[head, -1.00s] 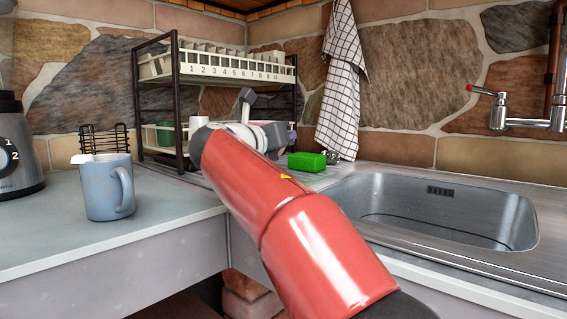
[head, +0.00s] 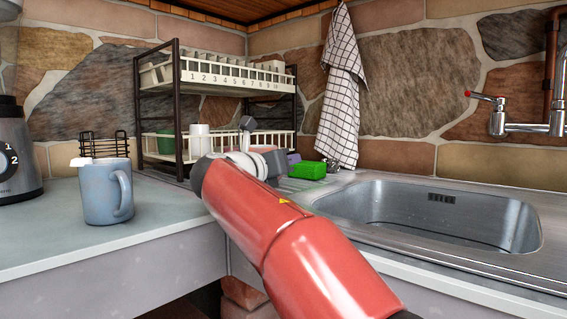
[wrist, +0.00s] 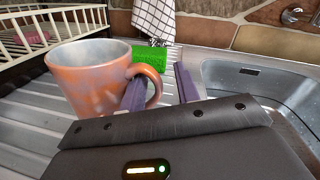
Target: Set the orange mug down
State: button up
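The orange mug (wrist: 92,82) is at the left of the wrist view, with its handle toward my gripper (wrist: 161,80). My gripper's two purple fingers stand apart; the left one passes at the handle loop, and a gap shows between the handle and the right one. The mug appears upright over the ridged drainboard (wrist: 30,122). Its base is hidden behind my gripper's body, so I cannot tell whether it touches. In the head view the mug is hidden behind my red arm, and only a bit of a purple finger shows.
A green sponge (head: 307,170) lies on the drainboard beyond my gripper. The sink (head: 430,215) is on the right. A dish rack (head: 230,80) stands behind. A blue-grey mug (head: 106,192) stands on the left counter (head: 60,235). A checked towel (head: 340,90) hangs on the wall.

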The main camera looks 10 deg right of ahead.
jog(key=shift+r, duration=0.15)
jog(key=v, duration=1.1)
jog(key=shift+s+a, duration=0.35)
jog(key=shift+s, duration=0.05)
